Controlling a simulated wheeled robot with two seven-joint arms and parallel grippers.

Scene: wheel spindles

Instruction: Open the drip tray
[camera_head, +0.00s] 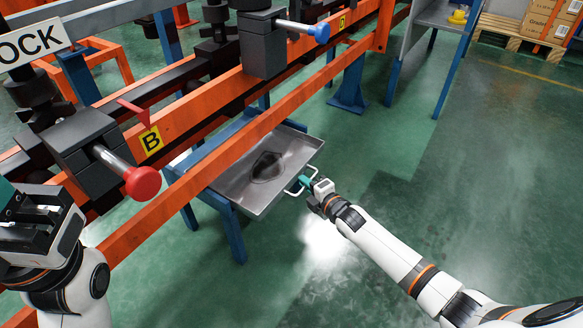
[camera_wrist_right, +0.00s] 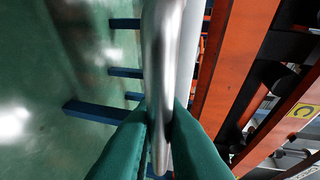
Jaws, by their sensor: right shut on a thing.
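The drip tray (camera_head: 290,150) is a shallow grey metal pan with a dark patch in it, on a blue stand under the orange rails. It juts out toward my right arm. Its pale handle (camera_head: 299,186) is on the edge facing me. My right gripper (camera_head: 307,181) is shut on the handle. In the right wrist view, the teal fingers (camera_wrist_right: 160,125) close on both sides of the silver handle bar (camera_wrist_right: 160,60). My left gripper (camera_head: 30,215) is at the lower left, away from the tray; its fingertips are partly cut off by the picture edge.
Orange rails (camera_head: 250,128) run diagonally above the tray. A red-knobbed lever (camera_head: 140,183) and a blue-knobbed lever (camera_head: 318,32) stick out over them. Blue legs (camera_head: 237,238) stand under the tray. The green floor (camera_head: 480,150) at right is clear.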

